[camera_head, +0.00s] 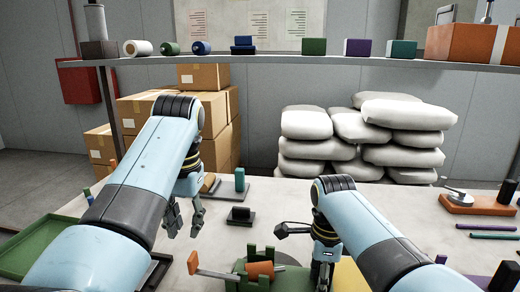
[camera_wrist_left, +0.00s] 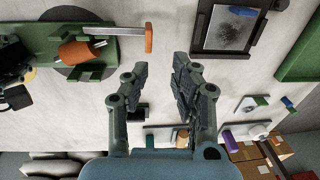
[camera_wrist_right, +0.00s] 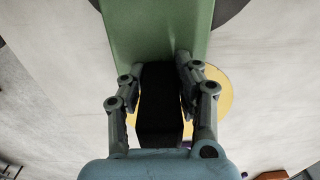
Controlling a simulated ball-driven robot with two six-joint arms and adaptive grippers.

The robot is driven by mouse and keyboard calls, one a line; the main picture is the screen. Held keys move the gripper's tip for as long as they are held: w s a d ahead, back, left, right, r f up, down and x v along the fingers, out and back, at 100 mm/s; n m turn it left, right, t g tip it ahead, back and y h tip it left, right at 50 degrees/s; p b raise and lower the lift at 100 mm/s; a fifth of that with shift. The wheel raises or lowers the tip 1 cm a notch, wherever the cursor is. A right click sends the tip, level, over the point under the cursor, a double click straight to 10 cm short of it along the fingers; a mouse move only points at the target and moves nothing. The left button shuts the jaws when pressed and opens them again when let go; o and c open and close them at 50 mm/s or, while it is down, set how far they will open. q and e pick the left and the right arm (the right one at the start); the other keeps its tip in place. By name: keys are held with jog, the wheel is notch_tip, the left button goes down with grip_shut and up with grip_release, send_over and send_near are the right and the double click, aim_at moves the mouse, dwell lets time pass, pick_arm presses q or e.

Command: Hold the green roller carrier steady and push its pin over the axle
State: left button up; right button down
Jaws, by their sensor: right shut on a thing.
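The green roller carrier (camera_head: 252,283) stands at the front middle of the table, with an orange roller (camera_head: 261,270) between its upright cheeks. It also shows at the upper left of the left wrist view (camera_wrist_left: 105,50). My right gripper (camera_wrist_right: 160,72) is shut on the carrier's black handle block (camera_wrist_right: 160,110).
A green tray (camera_head: 35,250) lies at the left. A dark block on a base (camera_head: 240,216) and a green peg (camera_head: 240,179) stand behind the carrier. A lever on an orange base (camera_head: 475,204) and several rods (camera_head: 494,236) lie at the right. Bare table lies between.

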pick_arm(q)
jog(key=shift+s+d+f+m, duration=0.15)
jog(key=shift+s+f+m, duration=0.1)
jog(key=shift+f, duration=0.25)
jog(key=shift+s+d+f+m, duration=0.15)
jog(key=shift+f+m, duration=0.1)
jog(key=shift+f, duration=0.25)
jog(key=shift+c, duration=1.1)
jog(key=shift+a+r+m, duration=0.1)
jog(key=shift+m, duration=0.6)
grip_shut()
jog(key=a+f+m, duration=0.1)
jog(key=f+m, duration=0.1)
jog(key=m, duration=0.3)
jog(key=f+m, duration=0.3)
jog(key=m, duration=0.2)
jog(key=a+f+m+h, duration=0.1)
jog(key=f+m, duration=0.1)
jog(key=m, duration=0.4)
jog(key=shift+w+a+f, duration=0.15)
jog(key=shift+a+f, duration=0.2)
jog(key=shift+d, duration=0.1)
